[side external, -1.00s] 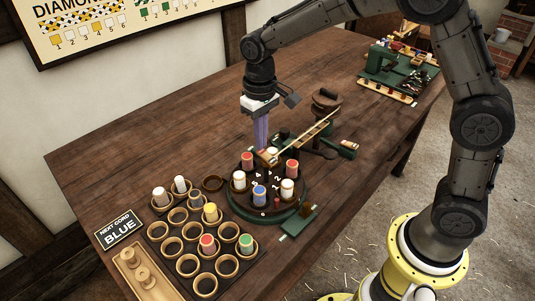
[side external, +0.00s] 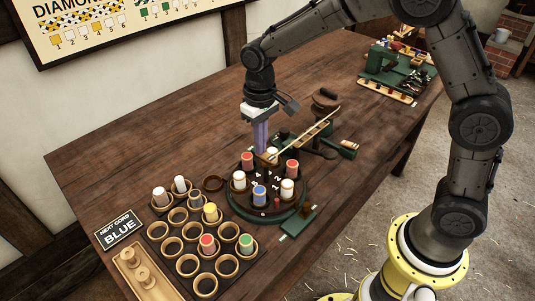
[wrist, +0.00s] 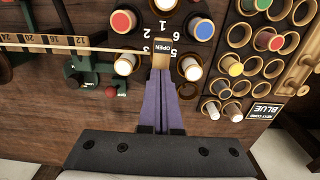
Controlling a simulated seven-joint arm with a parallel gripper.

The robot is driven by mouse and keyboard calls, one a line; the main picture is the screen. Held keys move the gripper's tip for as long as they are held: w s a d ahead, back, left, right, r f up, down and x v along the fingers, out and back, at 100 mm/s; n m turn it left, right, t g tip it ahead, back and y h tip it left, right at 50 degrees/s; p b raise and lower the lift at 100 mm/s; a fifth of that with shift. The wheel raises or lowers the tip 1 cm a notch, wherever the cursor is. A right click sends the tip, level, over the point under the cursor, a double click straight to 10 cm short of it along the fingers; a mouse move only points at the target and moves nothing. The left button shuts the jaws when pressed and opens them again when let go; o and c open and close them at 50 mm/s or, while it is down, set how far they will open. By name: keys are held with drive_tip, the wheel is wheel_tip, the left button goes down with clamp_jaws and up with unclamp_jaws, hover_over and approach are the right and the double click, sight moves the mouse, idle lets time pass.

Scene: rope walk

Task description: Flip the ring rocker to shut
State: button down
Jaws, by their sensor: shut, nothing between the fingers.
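The ring rocker (wrist: 163,47) is a small wooden block at the edge of the dark round bobbin table (side external: 262,218). Its visible face reads OPEN in the wrist view. My gripper (wrist: 160,72) has long purple fingers, shut and empty, with their tips right at the rocker's near edge. In the side view my gripper (side external: 262,151) points down at the far rim of the bobbin table, and its tips come down by the rocker. I cannot tell whether they touch it. Red, white and blue bobbins stand around the numbered ring.
A rack of round cups (side external: 188,265) with some bobbins stands at front left, by a NEXT CORD BLUE sign (side external: 118,229). The table's back left is clear.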

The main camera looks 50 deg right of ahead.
drive_tip(key=shift+f, duration=0.1)
wheel_tip(320, 180, up, 8)
idle(0.9)
